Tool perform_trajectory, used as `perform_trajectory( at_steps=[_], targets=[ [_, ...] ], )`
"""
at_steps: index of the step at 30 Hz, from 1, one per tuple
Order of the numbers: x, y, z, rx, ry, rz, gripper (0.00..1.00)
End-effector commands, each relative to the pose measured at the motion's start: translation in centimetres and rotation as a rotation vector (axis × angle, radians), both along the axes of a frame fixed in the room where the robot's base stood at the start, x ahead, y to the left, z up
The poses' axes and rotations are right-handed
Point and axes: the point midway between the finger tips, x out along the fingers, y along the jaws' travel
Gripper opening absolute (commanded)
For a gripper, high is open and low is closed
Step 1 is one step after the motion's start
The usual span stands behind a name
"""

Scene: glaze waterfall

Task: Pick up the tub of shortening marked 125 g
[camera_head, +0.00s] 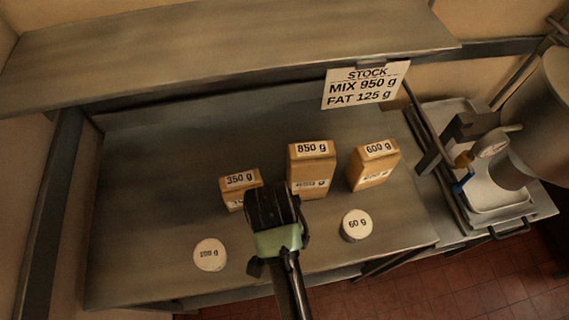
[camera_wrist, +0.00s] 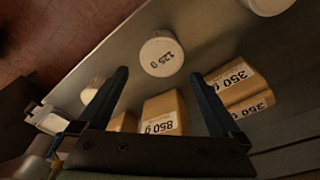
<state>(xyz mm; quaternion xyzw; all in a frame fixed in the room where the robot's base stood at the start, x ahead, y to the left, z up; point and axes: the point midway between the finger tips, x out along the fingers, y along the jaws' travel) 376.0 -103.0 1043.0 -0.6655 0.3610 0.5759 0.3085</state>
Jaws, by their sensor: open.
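The tub marked 125 g (camera_wrist: 162,62) is a white round tub with a dark label on its lid. In the wrist view it stands upright on the counter, just beyond the gap between my fingertips. In the head view it does not show; my gripper and arm cover that part of the counter. My gripper (camera_wrist: 160,77) is open and empty, with one dark finger on each side of the picture. In the head view my gripper (camera_head: 272,208) is over the counter, between the two visible tubs and in front of the boxes.
The counter (camera_head: 150,190) also holds a tub at left (camera_head: 209,254), its label hard to read, and a 60 g tub (camera_head: 357,225). Boxes marked 350 g (camera_head: 240,180), 850 g (camera_head: 311,160) and 600 g (camera_head: 374,165) stand behind. A sign (camera_head: 365,86) reads MIX 950 g, FAT 125 g. A scale-like machine (camera_head: 490,170) is at right.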

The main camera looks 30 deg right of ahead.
Motion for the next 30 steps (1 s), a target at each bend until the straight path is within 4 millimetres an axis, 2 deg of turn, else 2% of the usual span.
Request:
perform_trajectory(
  at_steps=[4,14,21,30],
  targets=[
    [0.2,-0.2,-2.4,0.001,0.0,0.002,1.0],
    [0.5,-0.4,-4.8,0.0,0.0,0.003,1.0],
    [0.8,-0.6,-7.9,0.001,-0.003,0.002,1.0],
    [0.9,-0.7,-8.8,0.0,-0.007,0.004,1.0]
  ],
)
